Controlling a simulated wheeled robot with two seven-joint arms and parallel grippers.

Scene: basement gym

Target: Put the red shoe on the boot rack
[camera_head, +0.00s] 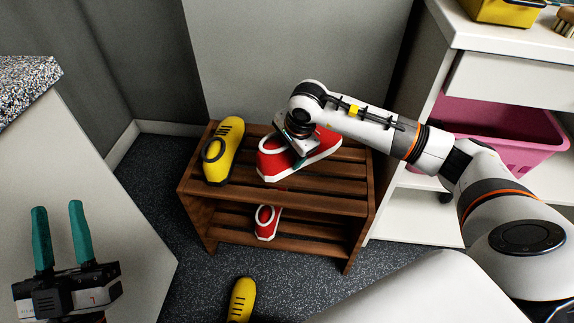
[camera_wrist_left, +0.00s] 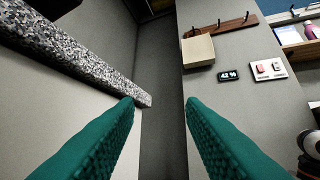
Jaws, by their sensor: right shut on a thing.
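The wooden boot rack (camera_head: 334,204) stands against the wall in the head view, with a slatted top and a lower shelf. A red shoe (camera_head: 270,164) with a white sole is at its top, right of the yellow shoe. My right gripper (camera_head: 300,160) is shut on this red shoe from above and hides part of it. I cannot tell whether its sole touches the slats. A second red shoe (camera_head: 265,224) is on the lower shelf. My left gripper (camera_head: 58,207) is open and empty at the lower left; its fingers also show in the left wrist view (camera_wrist_left: 158,105).
A yellow shoe (camera_head: 225,150) sits on the rack's top left, and another yellow shoe (camera_head: 241,299) is on the floor in front. A white shelf unit (camera_head: 422,210) with a pink bin (camera_head: 515,150) stands at right. A speckled counter (camera_head: 25,85) is at left.

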